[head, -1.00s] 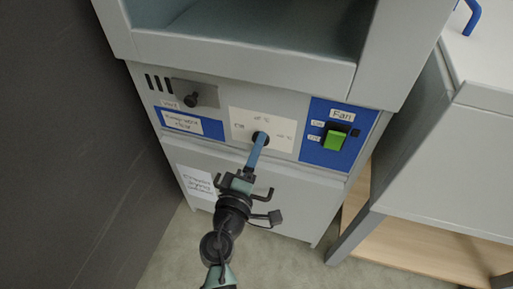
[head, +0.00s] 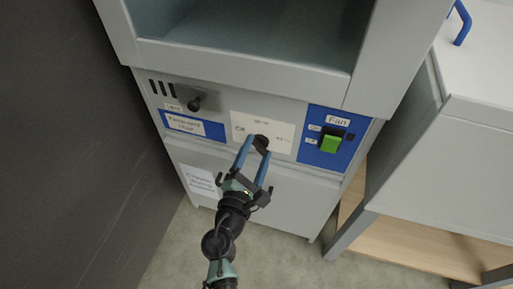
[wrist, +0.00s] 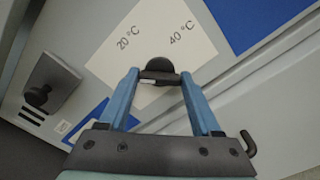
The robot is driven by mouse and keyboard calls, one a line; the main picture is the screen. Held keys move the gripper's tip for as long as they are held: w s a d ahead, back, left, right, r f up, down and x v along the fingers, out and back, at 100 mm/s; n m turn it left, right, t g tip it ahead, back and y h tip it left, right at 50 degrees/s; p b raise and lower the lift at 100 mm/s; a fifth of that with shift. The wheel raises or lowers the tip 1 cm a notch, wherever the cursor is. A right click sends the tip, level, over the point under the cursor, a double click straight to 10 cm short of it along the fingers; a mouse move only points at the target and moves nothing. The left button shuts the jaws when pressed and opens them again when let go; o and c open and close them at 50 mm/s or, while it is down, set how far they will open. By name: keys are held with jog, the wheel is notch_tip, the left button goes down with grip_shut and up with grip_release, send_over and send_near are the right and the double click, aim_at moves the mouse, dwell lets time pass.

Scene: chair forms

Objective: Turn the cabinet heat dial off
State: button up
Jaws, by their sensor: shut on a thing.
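The heat dial (head: 261,141) is a black knob on a white plate (head: 279,132) in the middle of the cabinet's control panel. The plate has small print; in the wrist view I read 20 °C and 40 °C on it. My gripper (head: 256,146) has long blue fingers, one on each side of the dial. In the wrist view the fingertips of my gripper (wrist: 160,77) are shut on the dial (wrist: 160,66), whose round black top shows just beyond them. Which mark the dial points to cannot be told.
Right of the dial is a blue Fan panel with a green switch (head: 330,144). Left is another black knob (head: 194,103) above a blue label. An open cabinet bay lies above. A grey unit (head: 445,150) stands at right, a dark wall (head: 70,150) at left.

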jog(key=n+p, duration=0.2)
jog(key=n, duration=0.3)
jog(key=shift+n, duration=0.3)
dwell(0.4)
jog(key=o, duration=1.4)
jog(key=p+v, duration=0.2)
jog(key=v, duration=1.1)
